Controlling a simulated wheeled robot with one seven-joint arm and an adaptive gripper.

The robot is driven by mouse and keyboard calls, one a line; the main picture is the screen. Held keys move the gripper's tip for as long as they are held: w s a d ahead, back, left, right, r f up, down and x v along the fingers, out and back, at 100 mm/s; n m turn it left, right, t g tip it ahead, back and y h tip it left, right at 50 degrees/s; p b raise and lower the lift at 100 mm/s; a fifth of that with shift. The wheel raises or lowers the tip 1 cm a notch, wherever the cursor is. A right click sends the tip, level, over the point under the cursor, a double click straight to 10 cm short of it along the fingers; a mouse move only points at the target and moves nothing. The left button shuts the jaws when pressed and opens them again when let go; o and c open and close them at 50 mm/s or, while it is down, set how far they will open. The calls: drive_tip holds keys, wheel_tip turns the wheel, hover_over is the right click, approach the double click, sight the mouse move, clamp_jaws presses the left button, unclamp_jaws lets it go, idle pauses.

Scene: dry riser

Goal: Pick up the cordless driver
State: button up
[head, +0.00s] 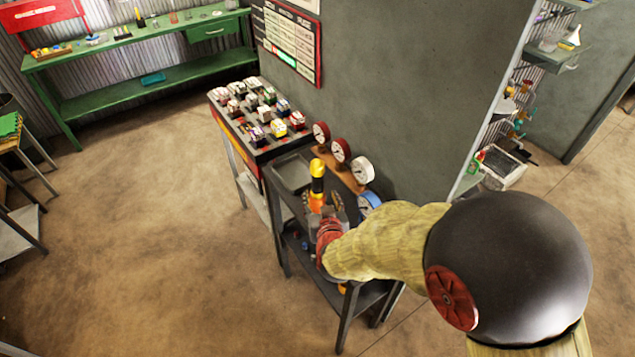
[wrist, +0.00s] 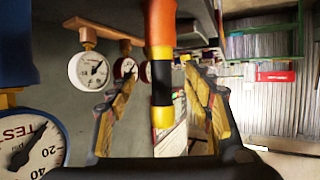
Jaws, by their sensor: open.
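The cordless driver (head: 317,178) shows in the head view as an upright shape with a yellow top, a black band and an orange part below, at the dark metal stand. In the wrist view the driver (wrist: 160,55) runs down the middle, orange above, then black, with a yellow end nearest the camera. My gripper (wrist: 160,78) is open, its two padded fingers on either side of the driver with visible gaps. In the head view my gripper (head: 322,214) is just below the driver, which hides part of it. The driver's lower part is hidden.
Dial gauges (head: 340,150) line a wooden strip along the grey wall, close beside my gripper; a blue-rimmed gauge (head: 369,202) is nearest. A shallow tray (head: 292,173) and a rack of small boxed items (head: 260,108) lie beyond. Open floor (head: 170,230) is at left.

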sight(318, 190)
drive_tip(key=b+x, duration=0.2)
drive_tip(key=x, duration=0.5)
drive_tip(key=shift+w+a, duration=0.1)
drive_tip(key=shift+w, duration=0.15)
clamp_jaws()
idle(0.6)
